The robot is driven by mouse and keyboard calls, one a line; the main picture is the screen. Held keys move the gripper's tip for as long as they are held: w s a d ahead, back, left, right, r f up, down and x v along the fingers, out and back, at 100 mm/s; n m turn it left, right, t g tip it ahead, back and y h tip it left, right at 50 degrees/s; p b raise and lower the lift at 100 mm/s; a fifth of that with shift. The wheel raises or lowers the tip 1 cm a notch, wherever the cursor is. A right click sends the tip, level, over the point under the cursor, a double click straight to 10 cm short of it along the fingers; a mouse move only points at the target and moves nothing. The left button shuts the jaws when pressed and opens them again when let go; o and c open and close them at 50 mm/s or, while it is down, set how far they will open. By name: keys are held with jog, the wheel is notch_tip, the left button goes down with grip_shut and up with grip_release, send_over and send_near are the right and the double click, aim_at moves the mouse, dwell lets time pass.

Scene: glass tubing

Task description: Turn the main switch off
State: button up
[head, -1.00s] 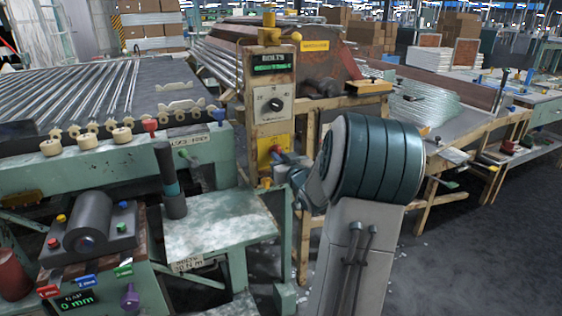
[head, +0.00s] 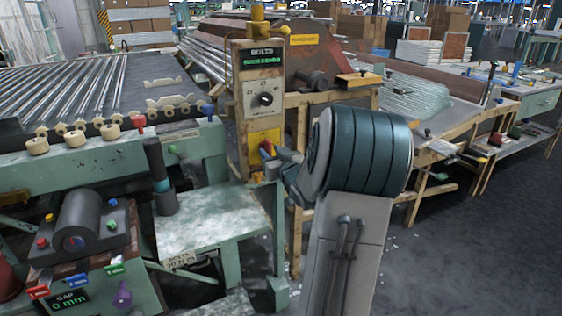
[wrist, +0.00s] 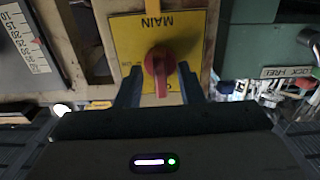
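The main switch is a red rotary knob (wrist: 159,66) on a yellow plate (wrist: 125,38) marked MAIN, which appears upside down in the wrist view. The knob's grip bar runs roughly up and down in that view, and lettering at its lower edge is partly hidden. My gripper (wrist: 160,84) is open, with one dark finger on each side of the knob and visible gaps between. In the head view the yellow plate (head: 264,136) is low on the post, and my gripper (head: 271,153) reaches it from the right, partly covering the knob.
A roller conveyor (head: 80,85) and green bench (head: 210,222) stand to the left. A wooden-framed table (head: 440,110) is at right. Dark floor (head: 475,250) is open at right.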

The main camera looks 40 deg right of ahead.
jog(key=p+v, duration=0.2)
jog(key=v, duration=1.1)
jog(key=shift+s, duration=0.15)
jog(key=w+a+r+g+p, duration=0.3)
jog(key=a+r+g+p, duration=0.4)
jog(key=a+r+p, duration=0.5)
jog(key=s+a+r+n+g+y+p, duration=0.1)
jog(key=s+a+r+g+y+p, duration=0.1)
jog(key=s+a+p, duration=0.4)
jog(key=s+a+r+n+g+y+p, duration=0.1)
jog(key=s+a+r+g+p, duration=0.4)
jog(key=s+a, duration=0.5)
jog(key=a+y+p, duration=0.1)
jog(key=a, duration=0.1)
jog(key=shift+a+g, duration=0.3)
jog(key=shift+a, duration=0.1)
jog(key=shift+d+r, duration=0.1)
